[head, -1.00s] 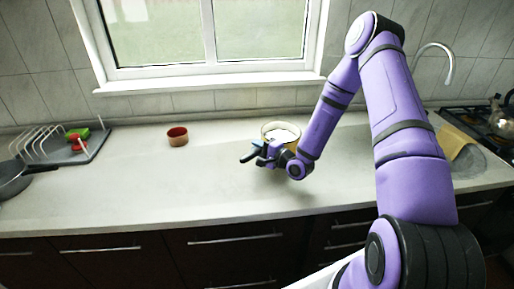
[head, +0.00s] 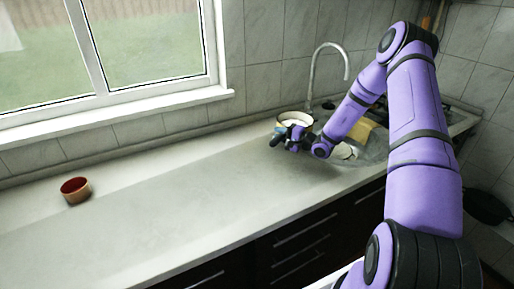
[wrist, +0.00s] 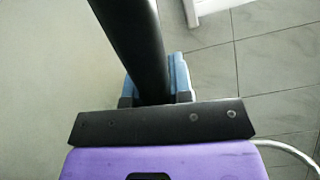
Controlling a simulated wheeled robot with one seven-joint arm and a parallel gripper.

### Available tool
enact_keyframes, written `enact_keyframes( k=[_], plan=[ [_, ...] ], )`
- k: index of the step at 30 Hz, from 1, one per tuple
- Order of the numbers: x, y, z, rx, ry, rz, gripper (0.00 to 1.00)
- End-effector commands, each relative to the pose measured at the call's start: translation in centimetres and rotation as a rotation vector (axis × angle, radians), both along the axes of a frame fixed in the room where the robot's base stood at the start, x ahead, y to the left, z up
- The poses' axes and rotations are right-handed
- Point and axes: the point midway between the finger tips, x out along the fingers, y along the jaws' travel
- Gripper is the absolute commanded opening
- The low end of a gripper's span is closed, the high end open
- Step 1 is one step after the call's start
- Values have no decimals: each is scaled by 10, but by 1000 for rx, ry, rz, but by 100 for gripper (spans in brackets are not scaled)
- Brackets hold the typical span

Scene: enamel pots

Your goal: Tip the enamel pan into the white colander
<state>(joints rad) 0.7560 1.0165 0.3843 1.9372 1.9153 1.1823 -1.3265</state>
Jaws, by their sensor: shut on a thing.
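The enamel pan (head: 295,118) is cream outside with a pale inside, and shows just behind my gripper at the far right part of the counter. My gripper (head: 289,137) is shut on its dark handle (head: 276,138). In the wrist view the black handle (wrist: 146,50) runs between the blue finger pads (wrist: 180,78). The pan looks roughly upright; its contents are not clear. A small whitish shape (head: 345,151) shows at the sink beside my forearm, partly hidden. I cannot tell whether it is the white colander.
The metal sink (head: 372,152) with a curved tap (head: 313,75) lies right of the pan. A yellowish board or cloth (head: 362,130) is by it. A small red-brown bowl (head: 75,190) stands at the left. The long counter (head: 170,190) between is clear.

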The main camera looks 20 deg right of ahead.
Motion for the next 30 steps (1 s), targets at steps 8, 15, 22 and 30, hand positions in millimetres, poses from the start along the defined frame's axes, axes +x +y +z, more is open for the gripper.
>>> enact_keyframes(
  k=[8,15,22,30],
  plan=[
    [9,-90,13,-4,-10,35,0],
    [8,-132,17,-3,-8,43,0],
    [7,-143,18,43,-18,45,0],
    [5,-147,22,266,-72,44,0]
  ],
)
